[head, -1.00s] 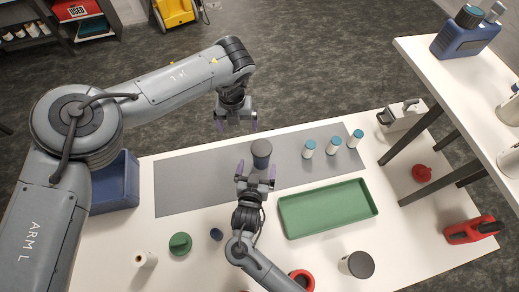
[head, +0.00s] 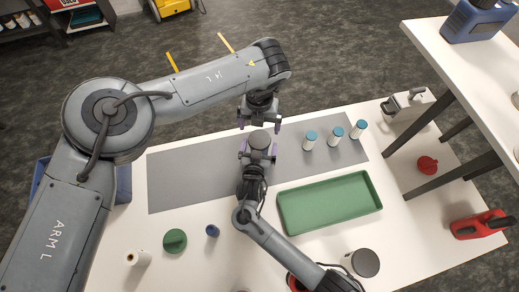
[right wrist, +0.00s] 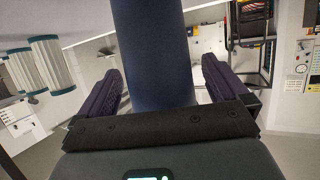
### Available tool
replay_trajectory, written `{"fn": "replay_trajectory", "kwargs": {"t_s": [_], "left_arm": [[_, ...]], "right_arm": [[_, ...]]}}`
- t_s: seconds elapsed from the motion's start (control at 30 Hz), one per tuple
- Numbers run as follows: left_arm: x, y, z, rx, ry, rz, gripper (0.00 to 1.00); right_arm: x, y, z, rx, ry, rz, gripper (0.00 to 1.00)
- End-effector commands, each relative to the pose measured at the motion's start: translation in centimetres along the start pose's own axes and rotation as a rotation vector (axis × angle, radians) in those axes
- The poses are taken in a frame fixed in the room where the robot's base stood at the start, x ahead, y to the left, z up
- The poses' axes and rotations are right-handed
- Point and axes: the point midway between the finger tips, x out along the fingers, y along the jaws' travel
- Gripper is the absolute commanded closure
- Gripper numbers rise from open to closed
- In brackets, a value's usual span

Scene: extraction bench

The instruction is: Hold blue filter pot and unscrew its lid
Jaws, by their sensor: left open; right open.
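The blue filter pot (head: 260,140) stands upright on the grey mat, with its dark grey lid facing up. My right gripper (head: 258,151) is open, with its fingers on either side of the pot. In the right wrist view the pot's dark blue body (right wrist: 155,60) rises between the two fingers (right wrist: 165,85); I cannot tell whether either finger touches it. The pot's top is outside that view. My left gripper (head: 260,124) is open and points down just behind the lid in the head view, apparently above it and apart from it.
A green tray (head: 330,203) lies at front right. A green round item (head: 174,241) and a small blue cap (head: 212,230) lie at front left. A shelf (head: 465,60) overhangs the right.

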Motion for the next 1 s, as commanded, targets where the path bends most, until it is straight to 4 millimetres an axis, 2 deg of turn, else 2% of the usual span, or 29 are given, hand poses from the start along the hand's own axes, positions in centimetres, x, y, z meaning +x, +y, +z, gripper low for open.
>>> {"fn": "replay_trajectory", "kwargs": {"t_s": [0.4, 1.0], "left_arm": [[0.02, 0.0, -0.01, 0.0, 0.0, 0.0, 0.0], [0.01, 0.01, -0.01, 0.002, 0.0, 0.0, 0.0]], "right_arm": [[0.67, -0.01, 0.01, 0.0, -0.001, 0.0, 0.0], [0.65, -0.01, 0.01, 0.0, -0.001, 0.0, 0.92]]}}
